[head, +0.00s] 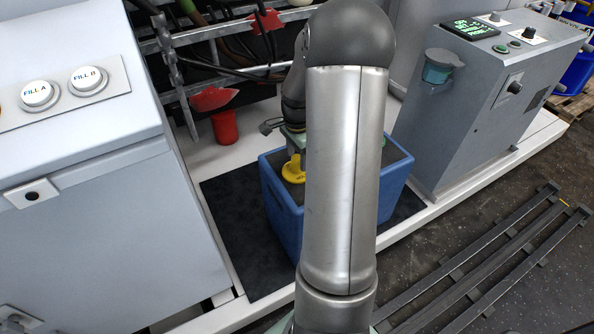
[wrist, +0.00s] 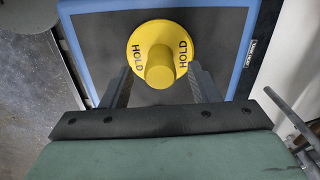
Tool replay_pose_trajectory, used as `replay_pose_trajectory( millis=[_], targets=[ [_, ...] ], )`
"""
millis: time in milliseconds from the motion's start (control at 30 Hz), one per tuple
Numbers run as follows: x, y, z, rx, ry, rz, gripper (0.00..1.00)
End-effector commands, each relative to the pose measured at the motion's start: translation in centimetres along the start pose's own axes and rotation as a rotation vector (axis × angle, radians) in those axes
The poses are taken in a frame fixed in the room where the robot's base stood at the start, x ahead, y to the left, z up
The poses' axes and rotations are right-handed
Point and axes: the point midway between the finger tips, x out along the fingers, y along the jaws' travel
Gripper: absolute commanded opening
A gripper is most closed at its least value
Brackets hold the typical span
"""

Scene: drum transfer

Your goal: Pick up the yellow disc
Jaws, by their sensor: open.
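The yellow disc (wrist: 147,38) has a raised round knob in its middle and the word HOLD printed on both sides. It lies on the dark surface inside the blue bin (head: 282,212), and in the head view the disc (head: 293,172) is partly hidden by my arm. My gripper (wrist: 160,76) is open in the wrist view, with its two dark fingers apart, one to each side of the knob in the picture. I cannot tell how far the fingertips are above the disc. The fingertips are hard to make out in the head view.
The blue bin stands on a black mat (head: 237,255). A grey cabinet with FILL buttons (head: 90,190) is at the left, and a grey control box (head: 470,110) at the right. A red cup (head: 225,127) and a rack with hoses (head: 215,50) are behind. Dark rails (head: 480,265) lie at lower right.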

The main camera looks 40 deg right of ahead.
Motion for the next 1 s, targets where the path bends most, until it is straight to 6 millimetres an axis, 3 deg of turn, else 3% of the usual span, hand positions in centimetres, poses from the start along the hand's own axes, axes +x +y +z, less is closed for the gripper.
replay_pose_trajectory(
  millis=[100,300,367,500,833,1000],
  targets=[
    [1.4,0.0,0.1,-0.002,0.0,-0.001,0.55],
    [1.3,0.0,0.1,-0.002,0.0,-0.001,0.55],
    [1.3,0.0,0.1,-0.002,0.0,-0.001,0.41],
    [1.3,0.0,0.1,-0.002,0.0,-0.001,0.03],
    [1.1,-0.1,0.1,-0.002,0.001,-0.002,0.03],
    [-0.3,-0.1,0.1,-0.001,0.001,-0.002,0.03]
  ],
)
